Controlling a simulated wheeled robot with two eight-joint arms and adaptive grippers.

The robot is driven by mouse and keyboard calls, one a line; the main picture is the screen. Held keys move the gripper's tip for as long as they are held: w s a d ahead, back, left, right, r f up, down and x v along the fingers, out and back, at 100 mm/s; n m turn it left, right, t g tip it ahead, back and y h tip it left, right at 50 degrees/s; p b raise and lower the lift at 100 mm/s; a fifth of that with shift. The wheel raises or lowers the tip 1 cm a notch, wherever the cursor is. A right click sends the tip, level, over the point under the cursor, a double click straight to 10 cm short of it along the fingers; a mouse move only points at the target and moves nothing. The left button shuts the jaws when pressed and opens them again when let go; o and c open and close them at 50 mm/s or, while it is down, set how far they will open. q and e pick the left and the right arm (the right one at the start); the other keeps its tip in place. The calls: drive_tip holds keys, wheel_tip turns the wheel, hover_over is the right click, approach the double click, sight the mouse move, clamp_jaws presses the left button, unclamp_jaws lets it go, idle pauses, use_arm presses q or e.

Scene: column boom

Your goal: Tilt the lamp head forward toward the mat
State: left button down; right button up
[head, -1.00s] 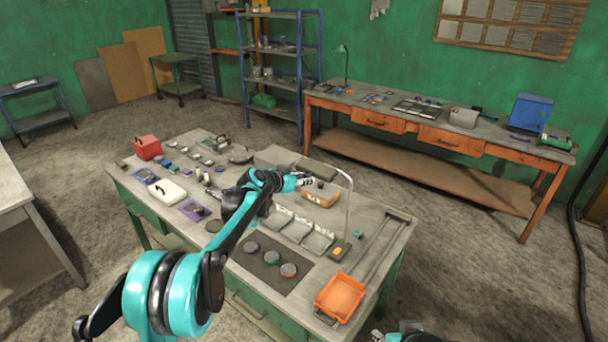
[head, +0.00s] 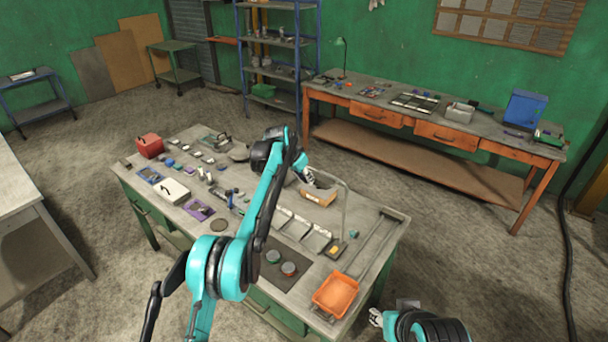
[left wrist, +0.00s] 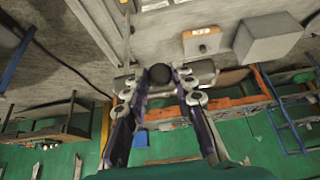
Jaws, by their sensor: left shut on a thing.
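My left gripper (head: 308,177) is at the neck's upper end; my arm mostly hides the lamp head there. In the left wrist view my left gripper (left wrist: 166,92) is shut on the lamp head, with its dark round end (left wrist: 160,73) between the fingers. The dark mat (head: 267,285) lies at the bench's front edge, with round discs on it. My right gripper (head: 376,317) is low at right, its jaws unclear.
An orange tray (head: 336,294) sits at the bench's front right corner. A cardboard-coloured box (head: 318,198) and several grey bins (head: 300,228) stand near the lamp. Small parts and a white case (head: 173,191) crowd the left side. Floor is clear around the bench.

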idle(0.4)
use_arm(q)
drive_tip(key=c, duration=1.3)
unclamp_jaws()
drive_tip(key=shift+w, duration=0.1)
drive_tip(key=v, duration=1.2)
drive_tip(key=shift+d, duration=0.1)
